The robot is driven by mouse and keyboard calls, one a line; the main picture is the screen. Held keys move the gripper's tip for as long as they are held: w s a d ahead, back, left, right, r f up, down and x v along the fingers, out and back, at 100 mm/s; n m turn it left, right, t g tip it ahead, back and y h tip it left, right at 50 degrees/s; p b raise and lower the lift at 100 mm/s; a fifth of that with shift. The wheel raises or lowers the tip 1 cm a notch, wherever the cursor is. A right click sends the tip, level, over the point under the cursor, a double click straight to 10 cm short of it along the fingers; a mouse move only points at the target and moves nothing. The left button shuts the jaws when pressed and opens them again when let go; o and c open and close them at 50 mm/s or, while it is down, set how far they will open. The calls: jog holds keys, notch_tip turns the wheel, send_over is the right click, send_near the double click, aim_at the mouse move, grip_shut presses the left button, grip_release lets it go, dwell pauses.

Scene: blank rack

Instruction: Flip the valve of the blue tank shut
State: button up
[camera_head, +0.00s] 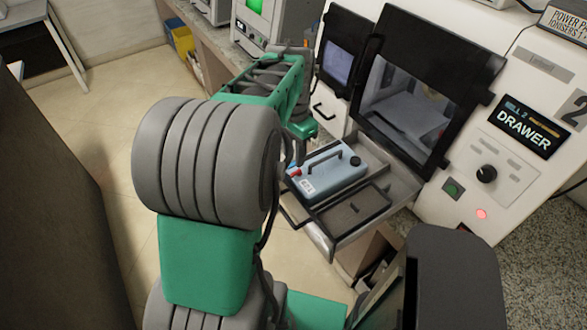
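The blue tank (337,178) is a light blue box-shaped can with a dark handle on top. It rests in the pulled-out drawer (398,183) of the white machine. A small red part (294,171), which looks like the valve, shows at the tank's left end; whether it is open or shut is too small to tell. My gripper (291,155) is near this end of the tank, mostly hidden behind my grey and green arm. I cannot tell whether its fingers are apart or touch the valve.
The machine has a dark window (412,105), a DRAWER label (526,127), a black knob (486,173) and a lit red button (481,214). An empty dark-framed compartment (352,210) lies beside the tank in front. Open floor (115,105) lies to the left.

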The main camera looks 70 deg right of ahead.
aim_at(294, 173)
notch_tip(294, 173, down, 6)
jog(key=shift+f+p, duration=0.1)
jog(key=shift+p, duration=0.25)
jog(key=shift+c, duration=0.4)
grip_shut()
